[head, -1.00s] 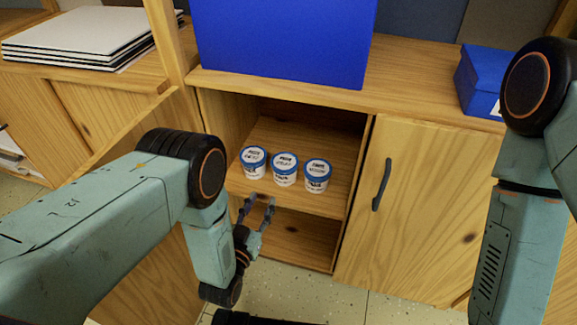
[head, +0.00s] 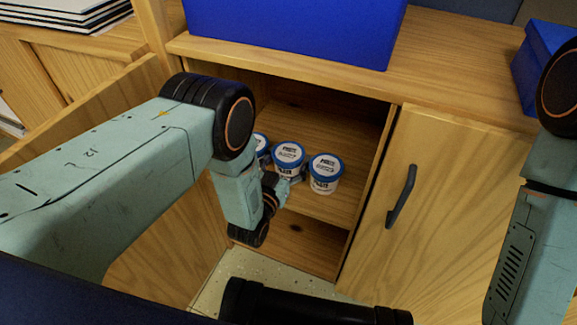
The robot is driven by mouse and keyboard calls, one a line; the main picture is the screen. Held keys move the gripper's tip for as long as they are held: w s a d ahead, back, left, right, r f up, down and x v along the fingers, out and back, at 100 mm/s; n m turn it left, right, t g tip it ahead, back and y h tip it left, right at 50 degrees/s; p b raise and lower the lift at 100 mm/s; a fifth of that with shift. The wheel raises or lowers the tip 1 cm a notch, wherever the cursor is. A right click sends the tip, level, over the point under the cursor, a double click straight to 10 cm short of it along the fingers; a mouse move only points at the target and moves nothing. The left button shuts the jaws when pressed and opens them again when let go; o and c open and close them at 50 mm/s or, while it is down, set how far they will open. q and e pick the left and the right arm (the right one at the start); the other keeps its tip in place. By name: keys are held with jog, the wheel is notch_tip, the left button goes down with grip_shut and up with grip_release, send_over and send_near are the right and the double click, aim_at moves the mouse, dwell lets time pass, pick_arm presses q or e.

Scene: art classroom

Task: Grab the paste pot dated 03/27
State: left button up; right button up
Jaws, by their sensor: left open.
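Three white paste pots with blue lids stand in a row on the cabinet's upper shelf (head: 325,208). The left pot (head: 262,142) is mostly hidden behind my left arm. The middle pot (head: 288,157) and the right pot (head: 325,172) show their printed lids; the dates are too small to read. My left gripper (head: 289,184) is open, low in front of the middle pot and partly covering it. Its fingers are small and partly hidden, so I cannot tell whether they touch the pot. My right gripper is outside the view.
The cabinet's left door (head: 110,85) stands open beside my left arm. The right door (head: 440,215) is shut, with a dark handle (head: 402,196). A large blue box (head: 300,30) stands on the cabinet top. The lower compartment (head: 300,247) looks empty.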

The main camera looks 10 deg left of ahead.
pick_arm(q)
jog(key=shift+s+r, duration=0.1)
jog(key=shift+r, duration=0.1)
jog(key=shift+c, duration=0.3)
jog(key=shift+f, duration=0.1)
jog(key=c, duration=1)
